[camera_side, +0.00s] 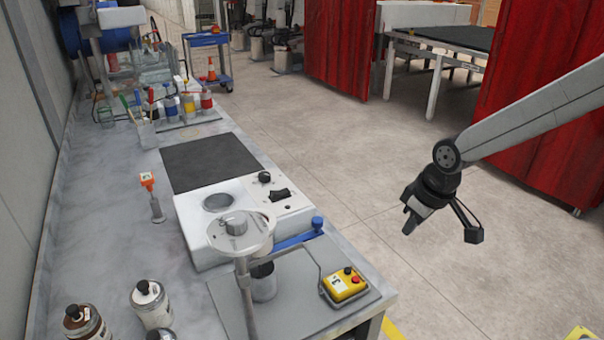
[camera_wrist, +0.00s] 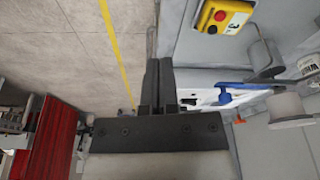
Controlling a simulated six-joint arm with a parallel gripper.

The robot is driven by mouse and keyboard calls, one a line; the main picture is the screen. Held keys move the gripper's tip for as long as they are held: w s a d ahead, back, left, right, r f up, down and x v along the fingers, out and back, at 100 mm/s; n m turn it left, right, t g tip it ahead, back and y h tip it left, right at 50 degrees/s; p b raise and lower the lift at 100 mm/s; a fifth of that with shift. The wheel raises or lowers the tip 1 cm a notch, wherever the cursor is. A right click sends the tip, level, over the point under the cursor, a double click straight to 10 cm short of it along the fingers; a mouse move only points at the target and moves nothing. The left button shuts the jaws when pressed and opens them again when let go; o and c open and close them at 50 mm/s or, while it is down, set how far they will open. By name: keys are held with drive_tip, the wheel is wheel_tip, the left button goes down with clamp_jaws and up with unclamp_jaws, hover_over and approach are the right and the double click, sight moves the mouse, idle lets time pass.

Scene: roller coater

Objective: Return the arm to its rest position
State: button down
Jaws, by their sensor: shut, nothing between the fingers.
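My gripper (camera_side: 408,228) hangs over the open floor to the right of the workbench in the side view, apart from everything. My arm reaches in from the right edge with the gripper pointing down and to the left. In the wrist view my gripper (camera_wrist: 159,62) shows its two dark fingers close together with nothing between them. The workbench (camera_side: 105,225) stands to the left of my gripper.
A dark mat (camera_side: 209,162), several bottles (camera_side: 151,303) and an orange-topped tool (camera_side: 148,182) are on the bench. Red curtains (camera_side: 543,130) and a dark-topped table (camera_side: 450,36) stand behind my arm. The floor (camera_side: 330,150) around my gripper is clear.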

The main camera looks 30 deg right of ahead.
drive_tip(key=s+d+f+m, duration=0.2)
drive_tip(key=s+d+f, duration=0.1)
drive_tip(key=s, duration=0.5)
drive_tip(key=shift+s+d+f+h, duration=0.25)
drive_tip(key=shift+d+h, duration=0.05)
drive_tip(key=shift+d, duration=0.05)
drive_tip(key=shift+w, duration=0.15)
